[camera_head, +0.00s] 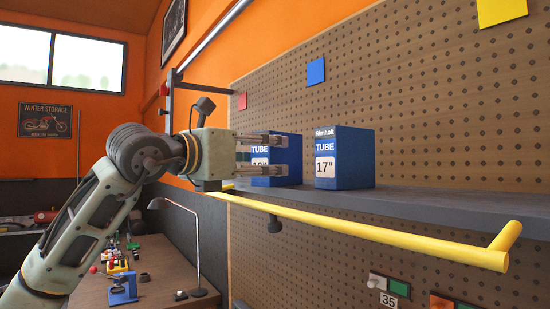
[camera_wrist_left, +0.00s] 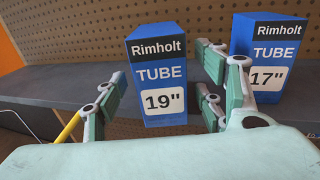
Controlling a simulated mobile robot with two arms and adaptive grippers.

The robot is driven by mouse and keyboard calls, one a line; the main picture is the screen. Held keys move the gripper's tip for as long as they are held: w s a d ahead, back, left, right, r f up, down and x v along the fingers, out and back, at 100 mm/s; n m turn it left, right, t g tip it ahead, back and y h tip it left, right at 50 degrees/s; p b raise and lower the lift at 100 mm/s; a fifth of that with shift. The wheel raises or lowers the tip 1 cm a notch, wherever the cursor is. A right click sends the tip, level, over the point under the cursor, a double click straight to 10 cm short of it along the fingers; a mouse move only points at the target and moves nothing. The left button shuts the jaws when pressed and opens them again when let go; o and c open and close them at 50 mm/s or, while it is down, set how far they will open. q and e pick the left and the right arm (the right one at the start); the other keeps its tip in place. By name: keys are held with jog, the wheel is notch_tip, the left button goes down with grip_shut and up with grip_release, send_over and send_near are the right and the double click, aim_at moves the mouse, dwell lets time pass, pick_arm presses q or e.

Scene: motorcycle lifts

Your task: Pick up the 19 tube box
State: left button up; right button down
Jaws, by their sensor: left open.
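The 19" tube box (camera_wrist_left: 158,75) is blue with a dark Rimholt band and stands upright on the grey shelf. In the wrist view it sits between the fingers of my left gripper (camera_wrist_left: 162,100), with a finger on its left and fingers on its right. In the head view the box (camera_head: 291,156) is partly hidden behind my left gripper (camera_head: 280,156). The gripper is open, its fingers reaching level toward the box from the left. I cannot tell whether any finger touches it. My right gripper is not in view.
A similar blue 17" tube box (camera_head: 345,158) stands to the right on the same shelf (camera_head: 430,198); it also shows in the wrist view (camera_wrist_left: 268,58), close to the right fingers. A yellow rail (camera_head: 370,232) runs along the shelf front. A pegboard (camera_head: 420,90) rises behind.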

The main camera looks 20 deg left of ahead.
aim_at(283, 156)
pick_arm(q)
jog(key=shift+s+r, duration=0.1)
jog(key=shift+s, duration=0.3)
jog(key=shift+w+r, duration=0.1)
jog(key=shift+w+p, duration=0.3)
jog(key=p+x, duration=0.3)
jog(key=x, duration=0.3)
jog(key=shift+w+d, duration=0.1)
jog(key=shift+d, duration=0.05)
jog(key=shift+w+d+p, duration=0.2)
jog(key=shift+w+p, duration=0.2)
jog(key=shift+w, duration=0.05)
jog(key=shift+c, duration=0.4)
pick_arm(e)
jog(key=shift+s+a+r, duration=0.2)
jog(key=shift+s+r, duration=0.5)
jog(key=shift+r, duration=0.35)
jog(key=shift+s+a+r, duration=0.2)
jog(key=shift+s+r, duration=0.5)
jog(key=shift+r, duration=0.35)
pick_arm(q)
jog(key=c, duration=1.5)
jog(key=shift+a, duration=0.15)
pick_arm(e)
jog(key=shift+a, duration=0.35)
